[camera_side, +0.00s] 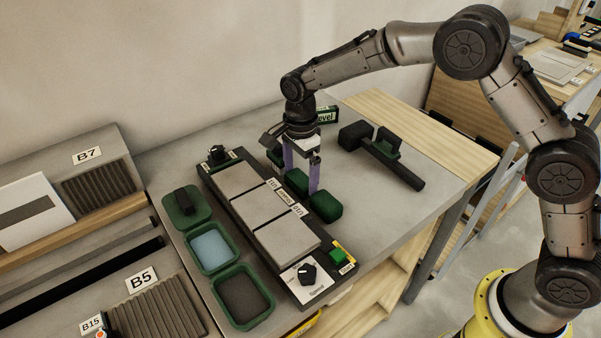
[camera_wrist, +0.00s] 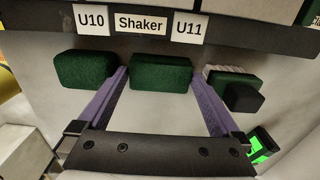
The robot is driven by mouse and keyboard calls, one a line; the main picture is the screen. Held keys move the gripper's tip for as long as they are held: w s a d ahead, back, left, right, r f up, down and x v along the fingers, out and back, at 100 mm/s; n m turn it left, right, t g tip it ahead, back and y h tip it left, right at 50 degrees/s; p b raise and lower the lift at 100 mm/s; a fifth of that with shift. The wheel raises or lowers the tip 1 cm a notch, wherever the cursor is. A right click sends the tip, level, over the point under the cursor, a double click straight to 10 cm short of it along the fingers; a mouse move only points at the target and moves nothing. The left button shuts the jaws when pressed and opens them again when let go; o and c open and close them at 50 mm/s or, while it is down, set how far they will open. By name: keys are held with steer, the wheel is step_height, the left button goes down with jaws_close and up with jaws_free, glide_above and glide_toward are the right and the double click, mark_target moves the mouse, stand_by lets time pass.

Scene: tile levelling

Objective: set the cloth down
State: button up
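No loose, limp cloth can be made out. Dark green, fuzzy blocks stand in a row beside the panel: a middle block (camera_wrist: 160,74), also in the side view (camera_side: 297,182), and an outer block (camera_wrist: 84,70), also in the side view (camera_side: 326,206). Which of them, if any, is the cloth I cannot tell. My gripper (camera_side: 301,180) points down over this row. In the wrist view its purple fingers (camera_wrist: 158,78) are apart, one on each side of the middle block, with a narrow gap at the left finger. The block appears to rest on the table.
A dark panel (camera_side: 334,270) with grey tiles lies left of the row; its label reads Shaker (camera_wrist: 140,24). Green trays (camera_side: 240,316) stand beyond it, one with pale blue inside. A dark-handled tool (camera_side: 398,170) lies to the right. Bare table (camera_side: 365,215) lies between.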

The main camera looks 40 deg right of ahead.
mark_target(300, 178)
step_height(300, 178, up, 12)
steer(key=s+d+r+n+t, duration=0.1)
steer(key=s+d+r+n, duration=0.25)
steer(key=s+r, duration=0.2)
steer(key=s+d+r+n+t, duration=0.2)
steer(key=s+d+r+n, duration=0.3)
steer(key=s, duration=0.4)
steer(key=s+d+f+n+t, duration=0.1)
steer(key=s+f+n, duration=0.1)
steer(key=s, duration=0.4)
steer(key=s+d+f+n, duration=0.2)
steer(key=s+n, duration=0.2)
steer(key=s, duration=0.1)
steer(key=s+d+f+n+t, duration=0.1)
steer(key=s+d+f+n, duration=0.1)
steer(key=s, duration=0.4)
steer(key=shift+s+d+n+t, duration=0.25)
steer(key=shift+s+n+t, duration=0.05)
steer(key=shift+n, duration=0.45)
